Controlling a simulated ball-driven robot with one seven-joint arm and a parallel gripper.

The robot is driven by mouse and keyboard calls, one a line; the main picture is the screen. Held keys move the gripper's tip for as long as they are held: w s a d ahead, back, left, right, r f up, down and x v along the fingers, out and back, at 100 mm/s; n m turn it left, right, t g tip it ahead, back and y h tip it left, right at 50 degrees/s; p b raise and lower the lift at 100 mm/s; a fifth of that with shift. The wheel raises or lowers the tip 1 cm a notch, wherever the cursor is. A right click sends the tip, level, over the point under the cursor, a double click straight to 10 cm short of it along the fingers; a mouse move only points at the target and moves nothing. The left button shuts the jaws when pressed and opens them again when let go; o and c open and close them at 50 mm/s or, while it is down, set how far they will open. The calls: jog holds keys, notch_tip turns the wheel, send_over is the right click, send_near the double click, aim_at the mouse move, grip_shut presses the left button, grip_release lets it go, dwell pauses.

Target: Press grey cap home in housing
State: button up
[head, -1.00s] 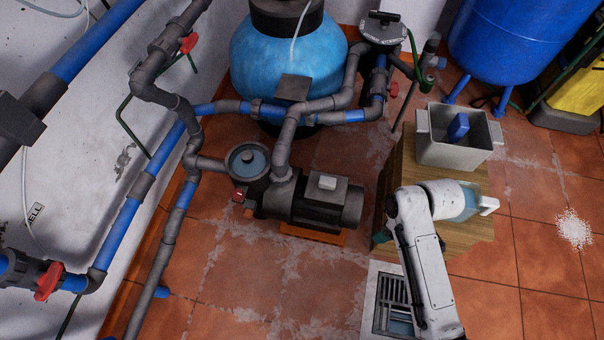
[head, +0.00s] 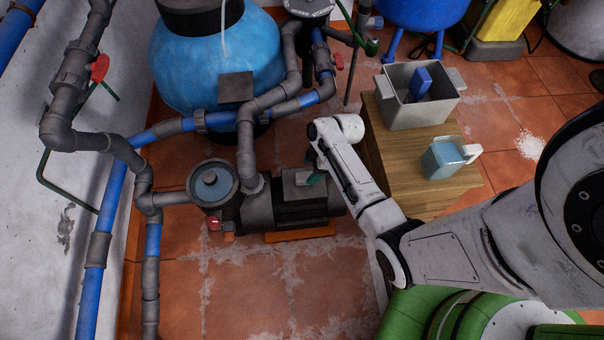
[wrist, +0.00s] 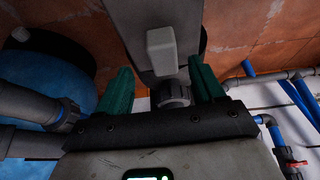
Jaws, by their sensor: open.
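The grey cap is a small pale block (head: 297,176) standing up from the dark box on top of the pump, which I take as the housing (head: 308,190). In the wrist view the cap (wrist: 161,50) stands out from the dark housing (wrist: 130,25), ahead of the space between my fingers. How deep it sits is hard to tell. My gripper (head: 317,177) is beside the cap in the head view, partly hidden by my arm. In the wrist view my gripper (wrist: 162,72) is open, its two green fingers apart with nothing held between them.
Grey and blue pipes (head: 245,150) rise behind the pump, near a blue tank (head: 215,60). A wooden block (head: 400,165) at right carries a grey tub (head: 420,108) with a blue item and a pale blue jug (head: 443,160). Tiled floor in front is clear.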

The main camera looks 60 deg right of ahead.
aim_at(306, 176)
jog(key=shift+b+x, duration=1)
jog(key=shift+x, duration=2)
jog(key=shift+s+a, duration=0.15)
jog(key=shift+a, duration=0.05)
jog(key=shift+c, duration=0.2)
jog(key=c, duration=1)
jog(key=shift+r, duration=0.1)
